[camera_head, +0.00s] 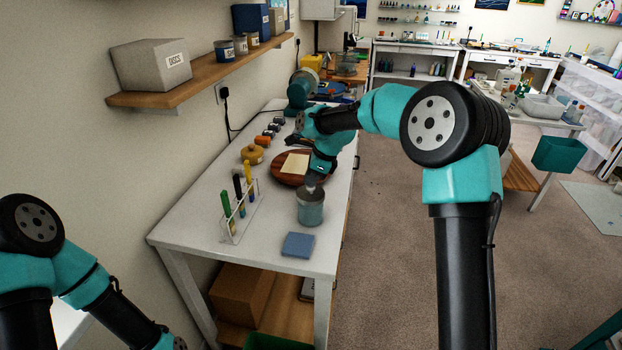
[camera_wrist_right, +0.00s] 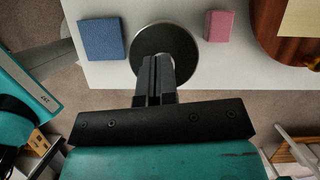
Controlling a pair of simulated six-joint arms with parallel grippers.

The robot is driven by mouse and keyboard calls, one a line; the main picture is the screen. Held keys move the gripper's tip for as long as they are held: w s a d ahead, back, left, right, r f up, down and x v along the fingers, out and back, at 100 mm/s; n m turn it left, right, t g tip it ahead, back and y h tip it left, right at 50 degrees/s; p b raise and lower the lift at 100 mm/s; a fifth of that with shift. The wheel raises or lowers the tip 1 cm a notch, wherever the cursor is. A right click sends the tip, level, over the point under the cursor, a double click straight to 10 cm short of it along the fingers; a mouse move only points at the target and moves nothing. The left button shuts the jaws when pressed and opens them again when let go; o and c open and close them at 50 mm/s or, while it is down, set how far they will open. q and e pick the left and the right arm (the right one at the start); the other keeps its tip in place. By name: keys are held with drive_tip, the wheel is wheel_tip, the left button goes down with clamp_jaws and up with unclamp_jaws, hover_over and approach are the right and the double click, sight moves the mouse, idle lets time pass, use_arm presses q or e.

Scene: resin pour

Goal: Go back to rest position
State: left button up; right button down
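My right gripper (camera_head: 311,180) is over the table, directly above a round grey-blue container (camera_head: 311,208) near the right edge. In the right wrist view the fingers (camera_wrist_right: 159,62) are together with only a thin gap, and their tips overlap the container's dark round top (camera_wrist_right: 180,42). I see nothing clearly held between them, and I cannot tell if the tips touch the top. My left arm enters the head view at the lower left; its gripper is out of view.
The white table (camera_head: 190,215) carries a test-tube rack (camera_head: 240,215), a blue block (camera_head: 297,245), a yellow pot (camera_head: 252,154) and a round wooden board (camera_head: 287,181) with a pale sheet. A pink block (camera_wrist_right: 218,26) lies beside the container. A wall shelf (camera_head: 200,82) hangs above left.

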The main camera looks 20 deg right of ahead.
drive_tip(key=shift+r, duration=3.45)
